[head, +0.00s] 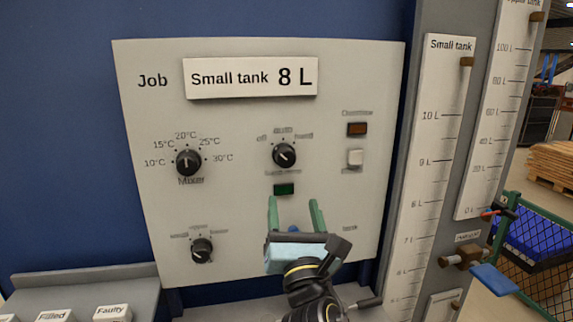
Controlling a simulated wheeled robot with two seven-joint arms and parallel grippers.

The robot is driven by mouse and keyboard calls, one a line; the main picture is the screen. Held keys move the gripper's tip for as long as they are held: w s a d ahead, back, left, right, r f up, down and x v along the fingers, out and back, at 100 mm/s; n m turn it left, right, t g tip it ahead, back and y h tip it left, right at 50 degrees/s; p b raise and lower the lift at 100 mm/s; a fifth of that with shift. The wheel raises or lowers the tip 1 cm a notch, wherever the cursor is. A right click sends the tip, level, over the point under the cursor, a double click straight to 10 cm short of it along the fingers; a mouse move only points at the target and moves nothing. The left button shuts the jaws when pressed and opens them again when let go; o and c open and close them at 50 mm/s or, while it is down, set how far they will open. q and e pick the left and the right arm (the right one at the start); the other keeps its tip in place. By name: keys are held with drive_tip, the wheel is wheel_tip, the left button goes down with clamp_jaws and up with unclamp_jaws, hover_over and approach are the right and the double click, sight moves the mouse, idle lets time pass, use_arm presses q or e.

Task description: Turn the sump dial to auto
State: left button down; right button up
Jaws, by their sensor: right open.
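The dial marked off, auto and hand (284,156) is a black knob in the upper middle of the pale panel. Its white pointer line is slanted and seems to point up and left towards off. The label below it is too blurred to read surely. My right gripper (296,201) is below this dial, with its two green fingers pointing up and apart, and nothing between them. The fingertips are just under a small green lamp (284,189). My left gripper is not in view.
Tank gauges (432,150) and a blue-handled valve (495,279) stand at right. Labelled blocks (112,312) lie at lower left.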

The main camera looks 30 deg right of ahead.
sight(286, 163)
drive_tip(key=p+x, duration=0.2)
drive_tip(key=x, duration=1)
drive_tip(key=shift+w+d+r, duration=0.1)
drive_tip(key=shift+w+d, duration=0.1)
drive_tip(key=shift+w, duration=0.05)
drive_tip(key=shift+c, duration=0.2)
drive_tip(key=c, duration=0.9)
